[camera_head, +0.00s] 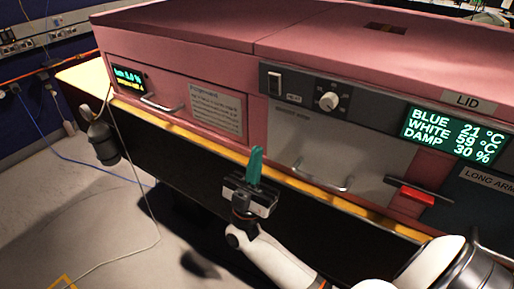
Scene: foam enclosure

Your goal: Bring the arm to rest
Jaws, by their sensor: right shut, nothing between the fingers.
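My right gripper (256,155) has teal fingers pressed together, pointing up, with nothing between them. It is in the middle of the view, in front of the pink enclosure's yellow front edge. The white forearm runs from it down toward the lower right. I cannot tell whether the fingers touch the edge behind them. My left gripper is not in view.
The pink enclosure (190,55) fills the back, with metal handles (322,183), a knob (329,101), a red latch (417,195) and a lit display (455,137). A dark cylinder (103,140) hangs at its left end. Cables lie over the grey floor (50,200).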

